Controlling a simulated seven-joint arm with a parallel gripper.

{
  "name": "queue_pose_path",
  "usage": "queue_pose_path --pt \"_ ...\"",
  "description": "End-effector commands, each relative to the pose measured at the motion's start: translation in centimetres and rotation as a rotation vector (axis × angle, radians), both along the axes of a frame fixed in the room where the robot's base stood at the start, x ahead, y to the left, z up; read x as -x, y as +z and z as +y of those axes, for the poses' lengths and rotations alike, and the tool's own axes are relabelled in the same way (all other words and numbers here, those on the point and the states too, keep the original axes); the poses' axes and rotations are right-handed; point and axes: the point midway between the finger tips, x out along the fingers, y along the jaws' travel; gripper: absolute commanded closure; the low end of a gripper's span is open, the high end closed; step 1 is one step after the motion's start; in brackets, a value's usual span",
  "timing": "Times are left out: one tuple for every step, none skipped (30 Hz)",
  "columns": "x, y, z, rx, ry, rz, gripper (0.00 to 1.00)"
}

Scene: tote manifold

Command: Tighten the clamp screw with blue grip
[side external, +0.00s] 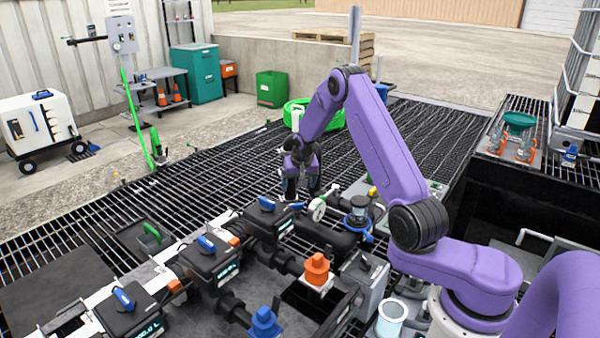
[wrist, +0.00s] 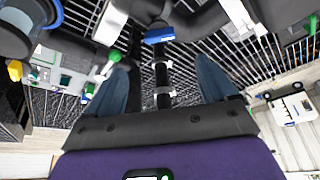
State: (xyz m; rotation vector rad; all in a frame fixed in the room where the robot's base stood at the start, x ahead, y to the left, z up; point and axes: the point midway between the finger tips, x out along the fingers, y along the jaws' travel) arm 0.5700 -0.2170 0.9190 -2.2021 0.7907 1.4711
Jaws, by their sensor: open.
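Several blue grips show in the side external view. Blue handles top the black boxes along the manifold, at the far box (side external: 267,203), the middle box (side external: 206,243) and the near box (side external: 123,298). A small blue part (side external: 295,205) lies by my gripper (side external: 302,194). I cannot tell which blue part is the clamp screw's grip. My gripper points down beside the far end of the manifold. In the wrist view my gripper (wrist: 162,66) is open. A blue part (wrist: 159,36) on a dark pipe shows beyond and between its fingers, apart from them.
An orange knob (side external: 317,268) and a blue knob (side external: 265,322) stand at the manifold's front. A green hose coil (side external: 322,118) lies behind. Open grating (side external: 225,165) spreads left.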

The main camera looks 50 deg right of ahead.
Motion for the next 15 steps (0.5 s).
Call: queue_pose_path --pt "0.2 1.0 0.2 0.001 0.000 -0.003 0.15" --pt "0.4 1.5 0.3 0.001 0.000 -0.002 0.15" --pt "0.6 2.0 0.5 0.001 0.000 -0.001 0.15" --pt "0.7 2.4 0.6 0.001 0.000 -0.002 0.15" --pt "0.8 2.8 0.8 0.001 0.000 -0.002 0.15" --pt "1.0 3.3 0.9 0.001 0.000 -0.002 0.15" --pt "1.1 3.6 1.0 0.001 0.001 -0.002 0.15" --pt "1.2 3.9 1.0 0.001 0.001 -0.001 0.15" --pt "1.3 4.2 1.1 0.001 0.001 -0.001 0.15" --pt "1.4 4.4 1.2 0.001 0.001 -0.001 0.15" --pt "1.4 4.6 1.2 0.000 0.001 0.000 0.15" --pt "1.5 4.8 1.3 0.000 0.001 0.000 0.15" --pt "1.5 4.9 1.3 0.000 0.001 0.000 0.15" --pt "1.6 5.0 1.4 0.000 0.001 0.000 0.15" --pt "1.6 5.0 1.4 0.000 0.001 0.000 0.15"
